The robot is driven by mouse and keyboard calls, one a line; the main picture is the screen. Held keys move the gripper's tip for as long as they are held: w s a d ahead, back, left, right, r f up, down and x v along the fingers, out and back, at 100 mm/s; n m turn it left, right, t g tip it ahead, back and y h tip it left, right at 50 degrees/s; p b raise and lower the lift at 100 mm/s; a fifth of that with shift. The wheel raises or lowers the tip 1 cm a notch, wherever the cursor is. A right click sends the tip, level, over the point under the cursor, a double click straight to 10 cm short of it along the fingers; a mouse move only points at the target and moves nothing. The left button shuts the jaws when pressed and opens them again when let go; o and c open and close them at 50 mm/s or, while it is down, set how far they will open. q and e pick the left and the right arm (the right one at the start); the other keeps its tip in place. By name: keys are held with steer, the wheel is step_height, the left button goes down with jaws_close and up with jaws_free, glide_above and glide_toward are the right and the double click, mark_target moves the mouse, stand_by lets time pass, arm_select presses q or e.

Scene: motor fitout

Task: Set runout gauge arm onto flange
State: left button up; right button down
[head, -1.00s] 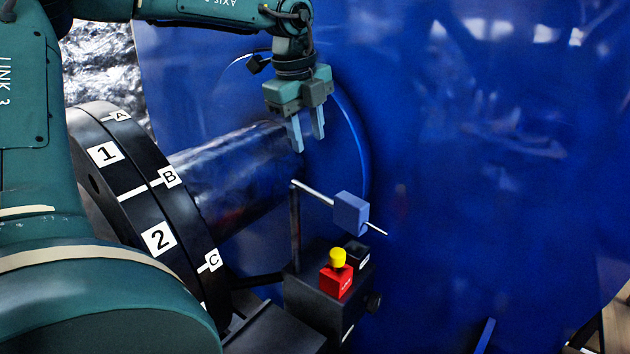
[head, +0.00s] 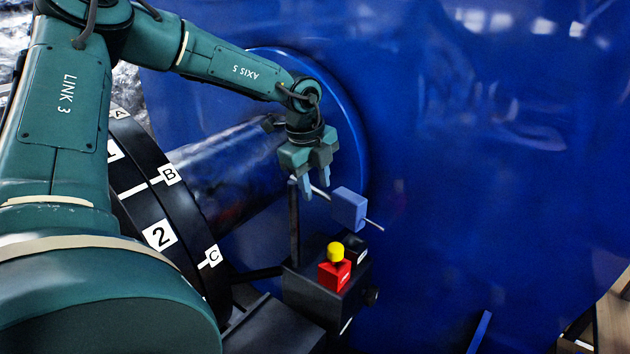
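The gauge arm is a thin silver rod with a blue block (head: 349,208) on it, carried on a dark upright post (head: 293,222) above a black base (head: 318,297). The black flange (head: 180,212), with white labels such as 2, B and C, stands to the left on a shiny shaft (head: 228,165). The rod points right, away from the flange. My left gripper (head: 315,190) hangs fingers down, its fingers apart, at the rod just left of the blue block. Whether the fingers straddle or touch the rod cannot be told. My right gripper is not in view.
A red block with a yellow button (head: 335,265) and a small black block (head: 356,250) sit on the base. A large blue housing (head: 480,180) fills the background. A wooden edge (head: 612,315) shows at lower right.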

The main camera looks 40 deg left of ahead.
arm_select(q)
steer(key=shift+c, duration=0.3)
jaws_close()
steer(key=shift+a, duration=0.1)
